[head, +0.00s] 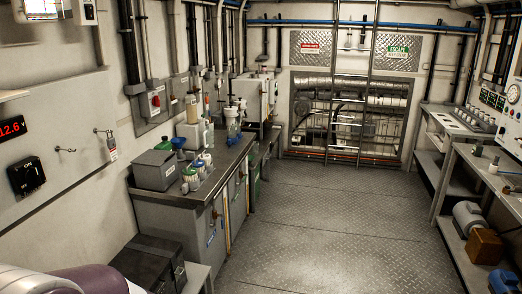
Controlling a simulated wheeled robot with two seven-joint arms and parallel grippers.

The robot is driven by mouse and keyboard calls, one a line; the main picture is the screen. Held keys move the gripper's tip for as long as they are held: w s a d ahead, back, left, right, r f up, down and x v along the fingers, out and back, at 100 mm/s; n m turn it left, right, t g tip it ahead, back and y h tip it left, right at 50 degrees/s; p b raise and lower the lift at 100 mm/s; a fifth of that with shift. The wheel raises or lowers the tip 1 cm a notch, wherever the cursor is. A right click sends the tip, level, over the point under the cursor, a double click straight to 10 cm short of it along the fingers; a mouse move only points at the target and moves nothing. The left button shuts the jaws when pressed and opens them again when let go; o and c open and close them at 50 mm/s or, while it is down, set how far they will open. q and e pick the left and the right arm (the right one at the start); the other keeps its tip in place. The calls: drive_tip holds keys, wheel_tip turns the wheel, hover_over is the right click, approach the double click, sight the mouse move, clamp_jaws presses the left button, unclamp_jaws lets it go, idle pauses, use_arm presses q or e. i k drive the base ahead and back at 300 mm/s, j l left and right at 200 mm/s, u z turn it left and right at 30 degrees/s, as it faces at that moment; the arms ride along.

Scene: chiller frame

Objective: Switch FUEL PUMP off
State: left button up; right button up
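No label reading FUEL PUMP can be made out in the head view. A black switch box (27,176) marked ON is on the left wall panel, under a red display (12,128) that reads 12.6. A grey box with a red rotary switch (154,101) is farther along the left wall; its lettering is too small to read. A control panel (492,99) with small lights and round gauges is on the right wall, also unreadable. Neither of my grippers is in view.
A grey cabinet counter (205,189) with bottles and a grey box (155,170) runs along the left wall. A black case (150,262) sits at the front left. Workbenches (452,123) line the right side. A ladder (350,80) stands at the back. The middle floor (330,230) is clear.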

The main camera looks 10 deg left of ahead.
sight(156, 100)
drive_tip(key=i+l+u, duration=0.15)
drive_tip(key=i+u, duration=0.25)
drive_tip(key=i+l+u, duration=0.45)
drive_tip(key=i, duration=0.15)
drive_tip(key=i+l+u, duration=0.4)
